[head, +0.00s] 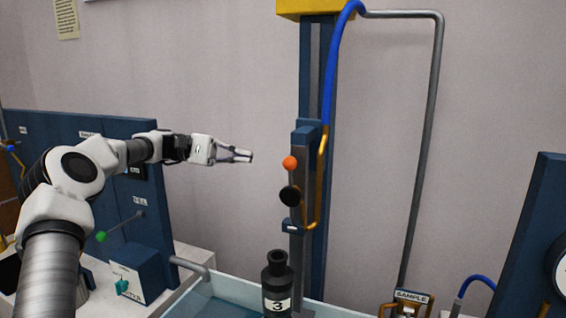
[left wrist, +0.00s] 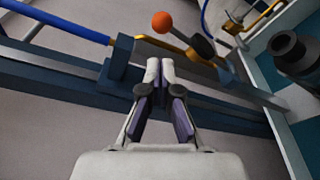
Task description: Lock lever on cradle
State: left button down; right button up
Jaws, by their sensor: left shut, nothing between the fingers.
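The lever with an orange ball knob (head: 289,162) stands on the cradle (head: 305,135) that rides on the blue vertical column. The knob is at the top, above a round black disc (head: 290,196). My left gripper (head: 250,156) is shut and empty, to the left of the knob with a gap between them. In the left wrist view the gripper (left wrist: 160,65) points toward the column, and the orange knob (left wrist: 162,22) is just beyond the fingertips, apart from them. My right gripper is not in view.
A black bottle marked 3 (head: 277,287) stands at the pale basin below the column. A blue hose (head: 335,60) and a grey pipe (head: 427,140) run beside the column. A blue panel (head: 95,150) stands at left.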

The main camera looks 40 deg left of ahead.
aim_at(286, 164)
pick_arm(q)
jog(key=p+x, duration=0.1)
jog(key=x, duration=0.2)
jog(key=p+x, duration=0.1)
jog(key=x, duration=0.3)
jog(key=w+p+x, duration=0.1)
jog(key=x, duration=0.2)
jog(key=shift+w+f, duration=0.15)
jog(key=shift+f, duration=0.2)
